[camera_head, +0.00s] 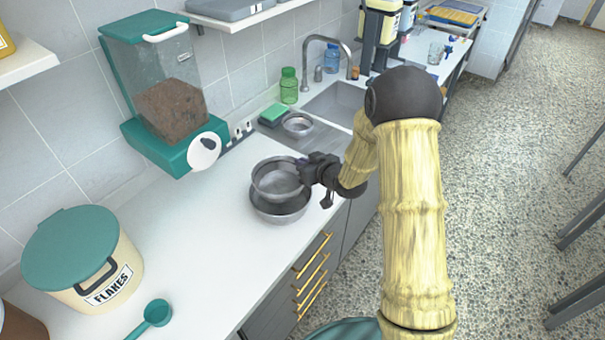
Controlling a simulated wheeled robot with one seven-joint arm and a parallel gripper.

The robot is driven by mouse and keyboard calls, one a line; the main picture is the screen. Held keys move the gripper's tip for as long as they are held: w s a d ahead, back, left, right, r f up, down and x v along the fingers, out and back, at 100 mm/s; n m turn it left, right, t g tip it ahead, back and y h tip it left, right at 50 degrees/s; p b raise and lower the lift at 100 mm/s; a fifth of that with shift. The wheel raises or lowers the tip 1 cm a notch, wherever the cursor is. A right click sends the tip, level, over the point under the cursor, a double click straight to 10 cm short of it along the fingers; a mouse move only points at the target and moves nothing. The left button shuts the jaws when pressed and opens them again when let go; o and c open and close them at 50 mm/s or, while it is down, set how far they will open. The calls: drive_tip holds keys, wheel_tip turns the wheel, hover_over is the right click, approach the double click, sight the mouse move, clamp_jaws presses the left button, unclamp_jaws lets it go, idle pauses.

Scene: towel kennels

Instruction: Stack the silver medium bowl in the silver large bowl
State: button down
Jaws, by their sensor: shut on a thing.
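The silver medium bowl (274,180) is held over the silver large bowl (282,213), which stands on the white counter. The medium bowl overlaps the large bowl's opening in the head camera view; I cannot tell whether they touch. My gripper (305,172) is shut on the right rim of the medium bowl, reaching in from the right. Its fingertips are small and partly hidden at the rim. The medium bowl looks roughly level. Much of the large bowl's inside is hidden beneath it.
A smaller silver bowl (298,124) sits near the sink (335,103), beside a green sponge (272,113). A flakes tub (82,258) and teal scoop (152,318) stand at the front left. The counter (190,235) between is clear.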

sight(279, 180)
drive_tip(key=shift+f+p, duration=0.4)
drive_tip(key=shift+f, duration=1.65)
drive_tip(key=shift+f+b, duration=0.35)
drive_tip(key=shift+b, duration=0.05)
drive_tip(key=shift+f+b, duration=0.3)
drive_tip(key=c, duration=1.6)
unclamp_jaws()
